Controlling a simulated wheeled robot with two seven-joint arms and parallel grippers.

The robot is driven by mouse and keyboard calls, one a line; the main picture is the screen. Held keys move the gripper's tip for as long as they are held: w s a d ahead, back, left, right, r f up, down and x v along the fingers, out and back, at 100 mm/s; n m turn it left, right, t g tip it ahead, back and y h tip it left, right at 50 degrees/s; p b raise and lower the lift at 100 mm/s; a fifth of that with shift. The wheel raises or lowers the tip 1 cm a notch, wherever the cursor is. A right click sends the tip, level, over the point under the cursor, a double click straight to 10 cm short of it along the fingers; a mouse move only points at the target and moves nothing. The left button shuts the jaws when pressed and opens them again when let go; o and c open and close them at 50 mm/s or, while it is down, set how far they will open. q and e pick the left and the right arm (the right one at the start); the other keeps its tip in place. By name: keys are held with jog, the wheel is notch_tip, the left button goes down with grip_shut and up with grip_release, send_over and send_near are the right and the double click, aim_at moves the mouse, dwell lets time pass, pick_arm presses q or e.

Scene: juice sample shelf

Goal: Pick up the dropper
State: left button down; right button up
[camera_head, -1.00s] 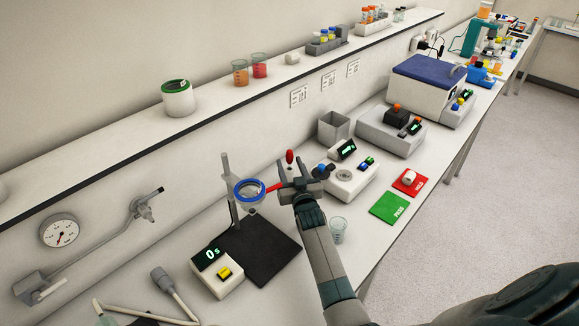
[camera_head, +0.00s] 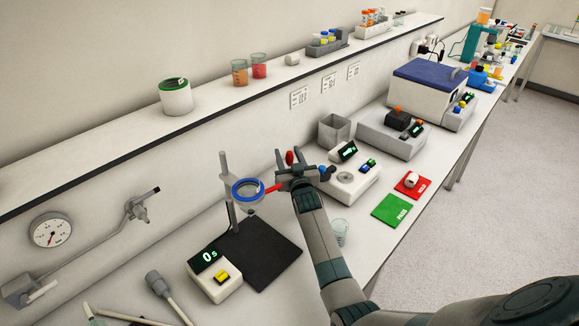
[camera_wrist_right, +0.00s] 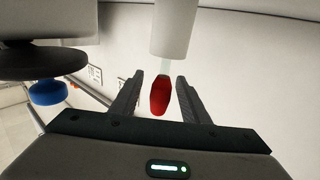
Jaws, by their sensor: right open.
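The dropper shows as a red bulb (camera_head: 289,157) just beyond the fingers of my right gripper (camera_head: 292,173) in the head view. In the right wrist view the red bulb (camera_wrist_right: 160,96) lies between the two open dark fingers of the right gripper (camera_wrist_right: 160,88), with a gap on each side. A pale, clear stem leads from the bulb toward a white cylinder (camera_wrist_right: 173,28). I cannot tell how the stem and cylinder are joined. In the head view the dropper's lower part is hidden. My left gripper is not in view.
A stand with a blue-rimmed ring (camera_head: 247,191) and dark base (camera_head: 258,250) is left of the right gripper. A timer box (camera_head: 219,279) stands in front of it. A clear cup (camera_head: 341,233) is beside my arm. Green (camera_head: 397,207) and red (camera_head: 413,185) pads lie at right.

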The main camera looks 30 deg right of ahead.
jog(key=shift+w+d+f+b, duration=0.1)
jog(key=shift+w+b, duration=0.1)
jog(key=shift+w, duration=0.2)
jog(key=shift+w+d+f+b, duration=0.1)
jog(key=shift+w+b, duration=0.1)
jog(key=shift+w, duration=0.15)
jog(key=shift+w+r, duration=0.1)
jog(key=shift+r, duration=0.05)
jog(key=c, duration=0.8)
